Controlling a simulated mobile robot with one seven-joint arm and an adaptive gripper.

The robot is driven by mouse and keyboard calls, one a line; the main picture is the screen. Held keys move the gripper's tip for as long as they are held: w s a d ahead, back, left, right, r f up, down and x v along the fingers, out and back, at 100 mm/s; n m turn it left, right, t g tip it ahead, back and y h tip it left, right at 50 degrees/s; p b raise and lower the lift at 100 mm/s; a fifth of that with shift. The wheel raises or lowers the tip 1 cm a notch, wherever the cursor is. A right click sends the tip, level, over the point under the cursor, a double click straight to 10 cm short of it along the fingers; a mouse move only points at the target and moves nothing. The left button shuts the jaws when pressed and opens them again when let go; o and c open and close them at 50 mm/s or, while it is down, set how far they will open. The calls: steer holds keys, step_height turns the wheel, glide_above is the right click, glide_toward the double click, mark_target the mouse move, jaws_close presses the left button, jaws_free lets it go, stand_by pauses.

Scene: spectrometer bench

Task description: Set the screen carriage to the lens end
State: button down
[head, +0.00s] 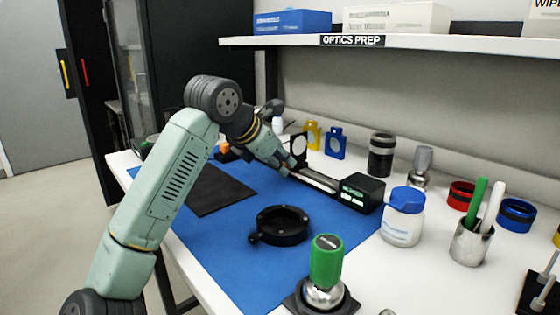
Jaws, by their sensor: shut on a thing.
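A short rail (318,180) lies on the blue mat, with a black box (361,192) with a lit face at its right end. My gripper (286,170) is low at the left end of the rail, seen from behind and the side. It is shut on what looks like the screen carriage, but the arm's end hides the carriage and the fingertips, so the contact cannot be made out. A small upright plate with a pale round face in a dark frame (298,146) stands just beyond my gripper; I cannot tell whether it is the lens or the screen.
A black ring mount (280,225) and a green-capped piece (326,262) stand in front of the rail. A blue-lidded jar (403,217) is right of the box. Yellow (312,134) and blue (335,143) holders stand behind. A dark pad (212,190) lies left. The shelf (460,43) overhangs the back.

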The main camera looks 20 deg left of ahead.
steer(key=w+a+p, duration=0.2)
steer(key=a, duration=0.1)
steer(key=w+a+p, duration=0.2)
steer(key=a, duration=0.1)
steer(key=w+a+p, duration=0.2)
steer(key=a, duration=0.2)
steer(key=shift+w+r, duration=0.2)
steer(key=shift+w, duration=0.2)
steer(key=shift+w+a+f, duration=0.1)
steer(key=shift+a+f, duration=0.05)
steer(key=shift+a, duration=0.1)
steer(key=c, duration=1.5)
jaws_free()
steer(key=shift+c, duration=0.2)
steer(key=v, duration=1.2)
steer(key=shift+d, duration=0.1)
